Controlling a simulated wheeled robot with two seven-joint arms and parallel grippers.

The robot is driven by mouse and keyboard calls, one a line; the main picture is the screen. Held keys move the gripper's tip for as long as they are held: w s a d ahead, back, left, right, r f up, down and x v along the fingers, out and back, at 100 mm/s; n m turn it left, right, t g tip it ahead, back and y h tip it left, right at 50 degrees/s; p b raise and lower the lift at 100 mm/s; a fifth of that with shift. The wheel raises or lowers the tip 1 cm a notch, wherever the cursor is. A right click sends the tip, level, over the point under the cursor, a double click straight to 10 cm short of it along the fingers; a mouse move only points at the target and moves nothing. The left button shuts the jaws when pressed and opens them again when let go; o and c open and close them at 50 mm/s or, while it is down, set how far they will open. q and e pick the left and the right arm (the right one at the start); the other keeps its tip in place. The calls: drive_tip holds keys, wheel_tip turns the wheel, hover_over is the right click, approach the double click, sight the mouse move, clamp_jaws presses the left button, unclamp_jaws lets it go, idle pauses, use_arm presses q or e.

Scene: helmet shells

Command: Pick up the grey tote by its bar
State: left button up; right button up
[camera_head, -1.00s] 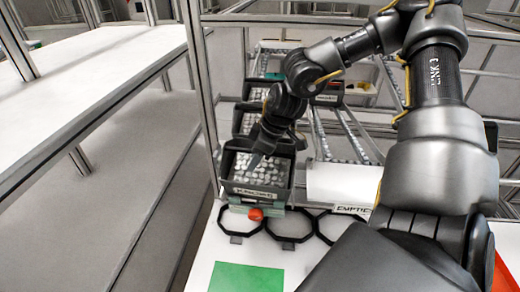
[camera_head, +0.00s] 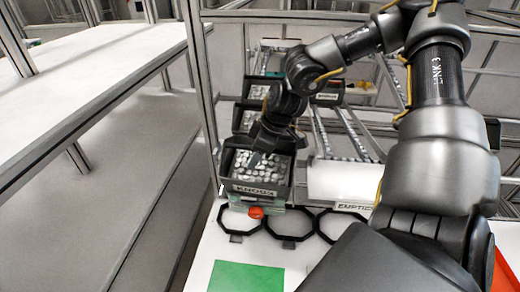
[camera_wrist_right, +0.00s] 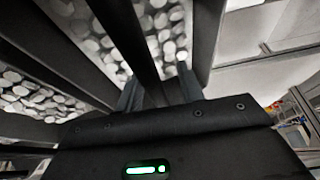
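The grey tote (camera_head: 283,190) is a dark grey open bin full of pale round knobs, with a white label on its front. It stands at the near end of a rack lane. My right gripper (camera_head: 258,158) points down into it from above. In the right wrist view a dark bar (camera_wrist_right: 128,30) runs over the knobs and down between the fingers of the right gripper (camera_wrist_right: 162,92). The fingers stand apart, with a gap showing between the bar and the right finger. Whether they touch the bar is hidden. My left gripper is out of view.
More dark bins (camera_head: 246,118) stand behind the tote in the lane. A white panel labelled for empties (camera_head: 340,182) stands to the right. A metal post (camera_head: 202,80) rises at left.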

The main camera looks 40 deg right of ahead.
clamp_jaws()
idle(1.4)
